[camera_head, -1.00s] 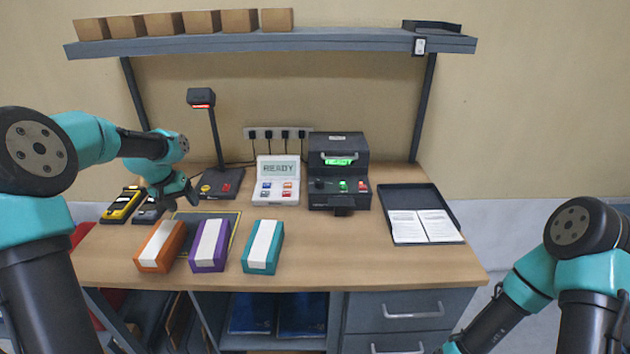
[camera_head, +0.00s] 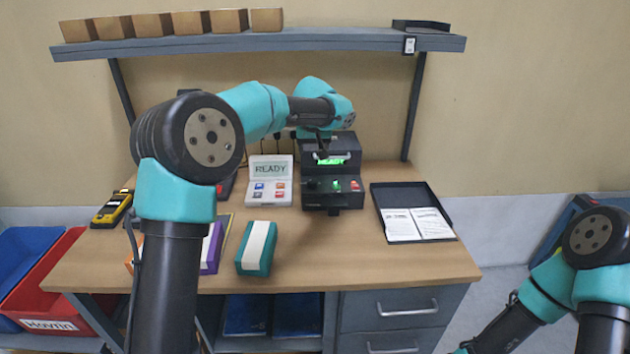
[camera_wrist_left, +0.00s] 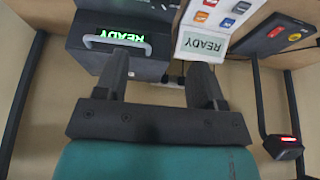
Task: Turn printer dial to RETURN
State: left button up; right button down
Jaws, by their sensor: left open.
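The black label printer (camera_head: 345,143) stands at the back of the bench with a green READY display (camera_head: 331,161). Its front panel has a dark dial (camera_head: 311,184) at the left, too small to read its setting, beside green and red buttons. My left gripper (camera_head: 321,148) is in front of the printer's upper part, above the dial, open and apparently empty. In the left wrist view the two open fingers (camera_wrist_left: 160,72) lie near the printer (camera_wrist_left: 82,58); its dial is not visible there. My right gripper is outside the views.
A white READY console (camera_head: 270,180) stands left of the printer. A teal box (camera_head: 246,265) with a white top stands in front. A black tray (camera_head: 384,197) with papers lies to the right. The shelf (camera_head: 300,42) hangs above. The bench before the printer is clear.

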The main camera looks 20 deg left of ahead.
aim_at(313, 181)
pick_arm(q)
jog(key=shift+a+f, duration=0.1)
jog(key=shift+f, duration=0.05)
jog(key=x, duration=1.7)
jog(key=shift+f, duration=0.15)
jog(key=shift+c, duration=0.3)
jog(key=c, duration=0.8)
